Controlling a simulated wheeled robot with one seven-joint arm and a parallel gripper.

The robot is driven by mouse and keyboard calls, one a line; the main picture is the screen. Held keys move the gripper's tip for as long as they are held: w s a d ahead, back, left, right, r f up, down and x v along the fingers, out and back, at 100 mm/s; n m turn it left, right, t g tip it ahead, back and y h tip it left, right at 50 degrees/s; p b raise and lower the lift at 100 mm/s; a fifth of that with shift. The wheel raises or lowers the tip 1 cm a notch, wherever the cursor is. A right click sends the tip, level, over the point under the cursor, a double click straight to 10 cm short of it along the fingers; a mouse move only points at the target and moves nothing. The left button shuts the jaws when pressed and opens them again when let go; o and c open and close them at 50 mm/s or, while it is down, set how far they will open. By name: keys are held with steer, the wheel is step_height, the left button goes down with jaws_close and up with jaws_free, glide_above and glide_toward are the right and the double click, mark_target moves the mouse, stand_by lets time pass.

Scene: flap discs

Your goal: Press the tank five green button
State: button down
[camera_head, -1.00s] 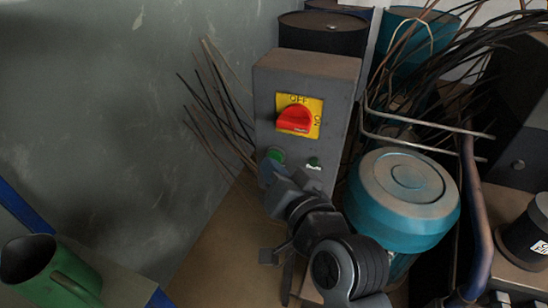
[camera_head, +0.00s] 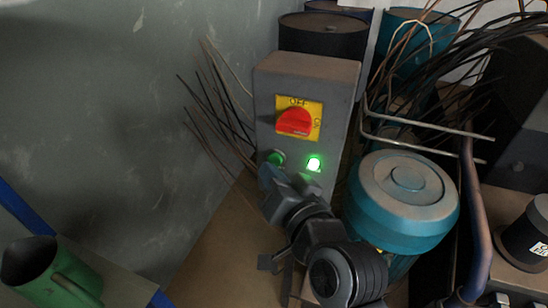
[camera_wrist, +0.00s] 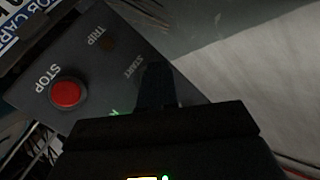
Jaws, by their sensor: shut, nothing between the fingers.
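A grey control box (camera_head: 338,110) stands upright beside the teal motor, with a red rotary switch (camera_head: 294,122) on a yellow OFF/ON plate. Below the switch, a green button (camera_head: 277,157) is at left and a green lamp (camera_head: 314,164) glows at right. My gripper (camera_head: 268,174) is shut and empty, its tip at the green button, partly covering it; contact cannot be told. In the wrist view, my dark gripper (camera_wrist: 157,85) lies over the panel by the START label (camera_wrist: 122,73). A red STOP button (camera_wrist: 66,93) shows to its left. No "tank five" label is readable.
A teal motor (camera_head: 402,205) stands close right of my arm. Bent pipes and loose cables (camera_head: 440,95) crowd the right side. Thin rods (camera_head: 215,105) stick out left of the box. A green can (camera_head: 50,275) sits at lower left. A bare grey wall lies left.

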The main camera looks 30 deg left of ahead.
steer(key=shift+s+d, duration=0.1)
steer(key=shift+s, duration=0.2)
steer(key=shift+s+d+p, duration=0.2)
steer(key=shift+s+p, duration=0.2)
steer(key=shift+s, duration=0.4)
steer(key=shift+s+d+p, duration=0.2)
steer(key=shift+s+p, duration=0.15)
steer(key=shift+s, duration=0.5)
steer(key=shift+s+d+p, duration=0.2)
steer(key=shift+s+p, duration=0.2)
steer(key=shift+s, duration=0.4)
steer(key=s+d+f+m+t+h, duration=0.1)
steer(key=s+d+f+t+h, duration=0.15)
steer(key=d, duration=0.65)
steer(key=s+d+f+m+t+h, duration=0.1)
steer(key=s+d+f+m+h, duration=0.2)
steer(key=d, duration=0.6)
steer(key=s+d+f+t+h, duration=0.2)
steer(key=s+d+f, duration=0.15)
steer(key=d, duration=0.55)
steer(key=s+d+r+h, duration=0.3)
steer(key=s+d+r, duration=0.1)
steer(key=s+d, duration=0.3)
steer(key=s+d+r+h, duration=0.3)
steer(key=s+d, duration=0.4)
steer(key=s, duration=0.3)
steer(key=shift+s+d+r+t, duration=0.25)
steer(key=shift+d+r+t, duration=0.1)
steer(key=shift+r+t, duration=0.1)
